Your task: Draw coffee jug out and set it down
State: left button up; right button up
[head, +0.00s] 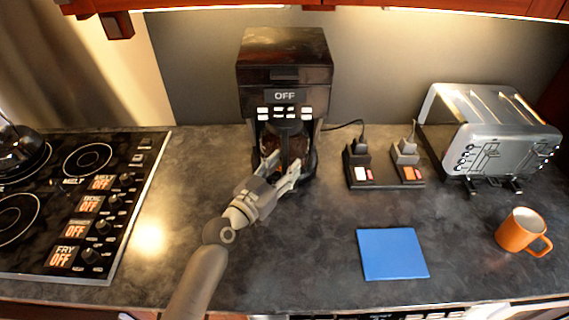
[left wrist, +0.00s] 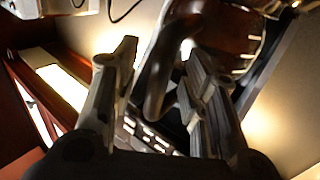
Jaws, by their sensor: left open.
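The coffee jug (head: 287,144) is inside the black coffee maker (head: 285,60), which reads OFF; its dark glass and lid show under the button panel. In the left wrist view the jug's glass body (left wrist: 232,32) is at the upper right, with its curved black handle (left wrist: 155,92) in front. My left gripper (head: 283,163) is open at the front of the jug. In the left wrist view its two fingers (left wrist: 160,65) are on either side of the handle, with gaps visible; contact is not clear. My right gripper is not in view.
A blue square mat (head: 392,254) lies on the bare counter at front right. An orange mug (head: 522,232), a toaster (head: 492,135) and a power strip with plugs (head: 385,178) are to the right. A stove (head: 75,205) is at left. The counter between stove and mat is clear except for my arm.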

pick_arm(q)
jog(key=shift+w+d, duration=0.25)
jog(key=shift+w, duration=0.1)
grip_shut()
dwell(0.3)
jog(key=shift+r, duration=0.4)
